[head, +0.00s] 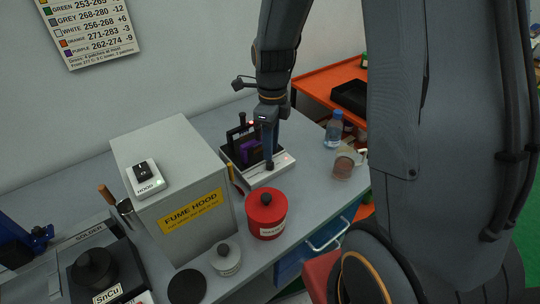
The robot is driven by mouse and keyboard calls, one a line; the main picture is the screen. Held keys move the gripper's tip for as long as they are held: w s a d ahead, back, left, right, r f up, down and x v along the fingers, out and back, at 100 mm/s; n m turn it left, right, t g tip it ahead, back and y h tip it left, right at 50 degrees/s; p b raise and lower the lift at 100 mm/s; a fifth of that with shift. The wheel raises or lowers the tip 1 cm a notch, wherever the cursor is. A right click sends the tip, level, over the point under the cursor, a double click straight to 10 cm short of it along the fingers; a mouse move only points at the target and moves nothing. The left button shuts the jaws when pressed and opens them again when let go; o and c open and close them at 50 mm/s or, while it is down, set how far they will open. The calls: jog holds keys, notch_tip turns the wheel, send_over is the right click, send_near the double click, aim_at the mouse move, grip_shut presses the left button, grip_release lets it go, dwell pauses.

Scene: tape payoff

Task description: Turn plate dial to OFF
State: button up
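A white plate unit (265,178) stands on the grey bench in the head view, right of the fume hood box. It carries dark upright parts and a purple block (248,149). My gripper (269,162) points down over the unit's front part, in front of the purple block. Whether it touches the unit cannot be told. Its fingers are small and seen edge-on, so their opening is unclear. I cannot make out the plate dial or its setting; my gripper may cover it.
The grey fume hood box (165,178) stands left of the plate unit, with a small switch box (145,178) on top. A red canister (266,214) is close in front. A blue bottle (333,130) and a glass jar (343,165) stand to the right.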

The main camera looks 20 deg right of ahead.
aim_at(270, 163)
jog(key=shift+s+a+f+p, duration=0.1)
jog(key=shift+f+p, duration=0.35)
jog(key=shift+f, duration=1.9)
grip_shut()
